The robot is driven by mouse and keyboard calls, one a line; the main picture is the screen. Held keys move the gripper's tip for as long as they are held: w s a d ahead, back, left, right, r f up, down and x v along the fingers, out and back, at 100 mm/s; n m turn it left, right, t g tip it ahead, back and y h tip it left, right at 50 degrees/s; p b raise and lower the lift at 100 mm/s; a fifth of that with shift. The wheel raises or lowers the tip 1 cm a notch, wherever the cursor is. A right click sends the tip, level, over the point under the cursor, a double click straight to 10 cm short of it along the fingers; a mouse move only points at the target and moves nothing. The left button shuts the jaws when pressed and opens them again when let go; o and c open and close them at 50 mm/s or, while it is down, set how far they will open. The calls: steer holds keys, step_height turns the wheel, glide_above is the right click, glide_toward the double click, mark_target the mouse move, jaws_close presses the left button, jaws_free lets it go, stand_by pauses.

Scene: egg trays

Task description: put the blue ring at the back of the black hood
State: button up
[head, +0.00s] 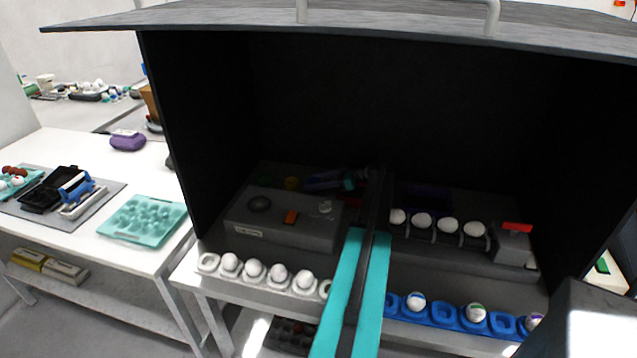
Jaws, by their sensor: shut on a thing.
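The black hood (330,95) is a large open-fronted box, dark inside, with a grey top. My teal and black arm reaches into it from the front. My gripper (335,183) appears small and dim at the arm's far end, behind the grey box. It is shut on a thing. Blue-violet parts show there beside a teal piece, and I take the held thing to be the blue ring, but its outline is too dark and small to make out. The hood's back floor behind my arm is partly hidden.
Inside the hood stand a grey box (285,237) at left and a black rack (432,233) of white eggs at right. A white egg tray (262,292) and a blue egg tray (443,318) line the front. A teal tray (145,219) lies on the left table.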

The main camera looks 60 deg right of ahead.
steer(key=shift+f+b, duration=0.25)
steer(key=shift+b, duration=0.1)
steer(key=o, duration=1)
steer(key=shift+r+p, duration=0.2)
steer(key=shift+p, duration=0.15)
steer(key=shift+r+p, duration=0.6)
steer(key=shift+p, duration=0.25)
steer(key=b+v, duration=0.4)
steer(key=v, duration=0.6)
steer(key=shift+s+f, duration=0.1)
steer(key=shift+f, duration=0.1)
steer(key=shift+b+v, duration=0.35)
steer(key=shift+v, duration=0.65)
steer(key=shift+r, duration=0.1)
